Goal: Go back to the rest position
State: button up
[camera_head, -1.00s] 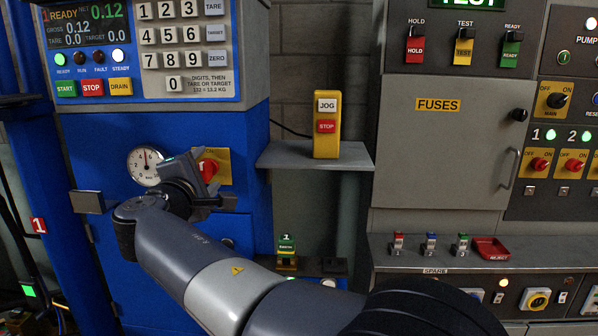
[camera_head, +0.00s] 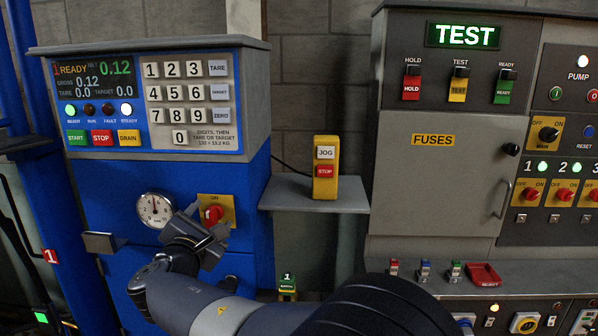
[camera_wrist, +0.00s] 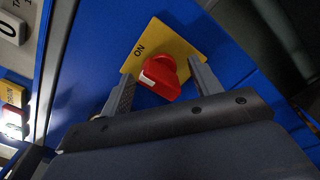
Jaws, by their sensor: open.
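My gripper (camera_head: 212,232) is in front of the blue cabinet (camera_head: 245,215), just below and beside a red rotary knob (camera_head: 213,213) on a yellow plate marked ON. The wrist view shows my gripper (camera_wrist: 160,85) open, its two fingers apart, with the red knob (camera_wrist: 160,77) seen between them. I cannot tell from this view whether the fingers touch the knob. A round pressure gauge (camera_head: 154,210) sits left of the knob.
A keypad panel (camera_head: 150,100) with a READY display juts out above my gripper. A yellow JOG/STOP box (camera_head: 326,168) stands on a grey shelf (camera_head: 300,195). The grey fuse cabinet (camera_head: 440,185) is at the right. A ledge with small colored fuses (camera_head: 425,270) and a red tray (camera_head: 484,274) lies below it.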

jog(key=shift+r+n+p, duration=0.15)
jog(key=shift+n+p, duration=1.75)
jog(key=shift+p, duration=1.05)
jog(key=n+p, duration=0.3)
jog(key=p, duration=0.4)
jog(key=shift+n, duration=0.3)
jog(key=s, duration=0.1)
jog(key=s+b, duration=0.1)
jog(key=s, duration=0.1)
jog(key=shift+s+a+f+b, duration=0.2)
jog(key=shift+s+f+b, duration=0.1)
jog(key=shift+b, duration=0.05)
jog(key=shift+s, duration=0.5)
jog(key=shift+r, duration=0.1)
